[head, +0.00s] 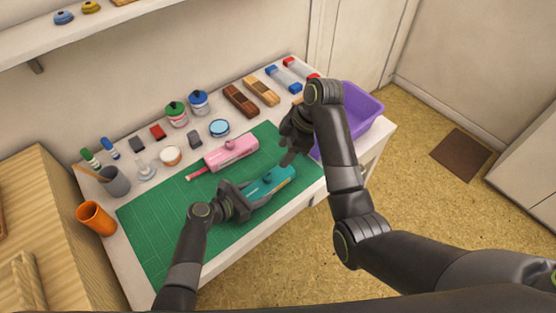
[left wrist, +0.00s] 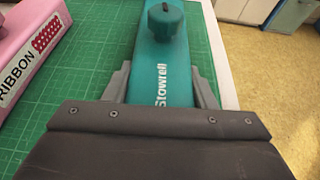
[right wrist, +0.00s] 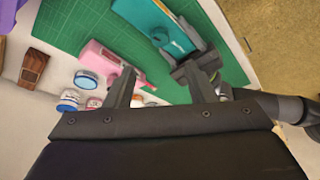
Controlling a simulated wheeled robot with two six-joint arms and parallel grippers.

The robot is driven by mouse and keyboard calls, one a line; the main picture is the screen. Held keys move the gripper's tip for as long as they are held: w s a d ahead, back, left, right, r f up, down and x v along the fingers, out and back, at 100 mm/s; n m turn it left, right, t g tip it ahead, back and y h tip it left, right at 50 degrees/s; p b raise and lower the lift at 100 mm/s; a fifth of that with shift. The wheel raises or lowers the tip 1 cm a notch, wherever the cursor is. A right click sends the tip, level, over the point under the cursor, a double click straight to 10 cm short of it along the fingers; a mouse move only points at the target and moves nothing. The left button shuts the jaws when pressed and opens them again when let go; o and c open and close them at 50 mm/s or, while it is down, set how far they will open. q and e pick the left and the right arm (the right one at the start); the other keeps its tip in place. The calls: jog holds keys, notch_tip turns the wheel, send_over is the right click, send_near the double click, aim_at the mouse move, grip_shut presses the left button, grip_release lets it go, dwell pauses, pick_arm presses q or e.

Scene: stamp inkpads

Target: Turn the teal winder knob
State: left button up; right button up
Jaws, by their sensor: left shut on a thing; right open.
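The teal winder (head: 272,181) lies on the green cutting mat (head: 160,240), and its body fills the middle of the left wrist view (left wrist: 160,60). Its dark teal knob (left wrist: 163,22) stands on top, and it also shows in the right wrist view (right wrist: 160,37). My left gripper (head: 238,198) is shut on the near end of the teal body, one finger on each side. My right gripper (head: 287,155) is open and empty above the mat, beyond the winder's far end. In the right wrist view its fingers (right wrist: 163,90) are spread apart.
A pink device (head: 231,152) labelled RIBBON lies beside the teal one. A purple bin (head: 360,110) stands at the right table edge. Ink bottles, pads, wooden blocks and an orange cup (head: 95,216) line the back and left. The mat's front left is clear.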

aim_at(268, 176)
jog(key=a+f+n, duration=0.1)
jog(key=f, duration=0.2)
jog(key=a+f+n+g, duration=0.1)
jog(key=a+f+n, duration=0.1)
jog(key=f, duration=0.2)
jog(key=a+f+n, duration=0.1)
jog(key=f, duration=0.3)
jog(key=shift+w+a+n+g, duration=0.2)
jog(key=shift+w+n+g, duration=0.05)
jog(key=shift+n+g, duration=0.15)
jog(key=c, duration=1)
jog(key=shift+m, duration=0.5)
jog(key=shift+s+m+t, duration=0.1)
jog(key=shift+m+t, duration=0.45)
jog(key=shift+m, duration=0.7)
jog(key=shift+s+m+t, duration=0.1)
jog(key=shift+m+t, duration=0.45)
jog(key=shift+m, duration=0.7)
